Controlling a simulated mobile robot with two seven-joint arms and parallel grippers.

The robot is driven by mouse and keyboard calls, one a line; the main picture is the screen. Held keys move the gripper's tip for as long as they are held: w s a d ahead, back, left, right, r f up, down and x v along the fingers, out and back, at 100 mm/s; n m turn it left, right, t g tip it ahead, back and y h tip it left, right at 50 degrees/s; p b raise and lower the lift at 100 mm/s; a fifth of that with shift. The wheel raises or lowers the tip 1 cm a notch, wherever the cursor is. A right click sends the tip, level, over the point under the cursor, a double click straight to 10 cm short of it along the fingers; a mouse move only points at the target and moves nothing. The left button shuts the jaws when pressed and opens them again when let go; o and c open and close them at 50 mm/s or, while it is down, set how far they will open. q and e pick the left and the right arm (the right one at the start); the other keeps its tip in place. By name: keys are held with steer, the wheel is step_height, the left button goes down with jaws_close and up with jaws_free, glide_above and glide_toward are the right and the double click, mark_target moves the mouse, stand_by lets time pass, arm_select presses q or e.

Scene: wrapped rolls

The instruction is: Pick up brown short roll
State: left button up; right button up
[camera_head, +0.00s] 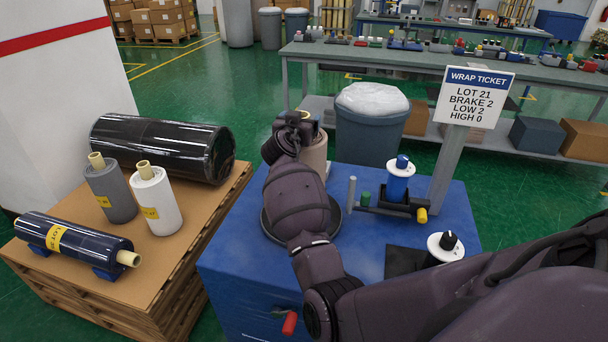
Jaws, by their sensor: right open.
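A brown short roll (316,154) stands upright near the far edge of the blue cabinet (235,262), partly hidden behind my right arm. My right gripper (296,122) is at the roll's upper left, close to its top. Its fingers are dark and small here, and I cannot tell whether they touch the roll. The gripper is open. A dark round turntable (337,222) on the cabinet is mostly covered by my right forearm. The roll's base is hidden, so I cannot tell what it rests on. My left gripper is not in view.
A pallet (200,236) at left holds black, grey, white and dark blue rolls. A blue-spool fixture (397,186), a white-topped knob (442,247) and the ticket sign's post (448,160) stand on the cabinet's right. A grey bin (369,130) is behind it.

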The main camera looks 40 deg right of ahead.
steer(key=shift+a, duration=0.15)
steer(key=shift+c, duration=0.3)
steer(key=shift+c, duration=1.2)
jaws_close()
steer(key=shift+r, duration=0.15)
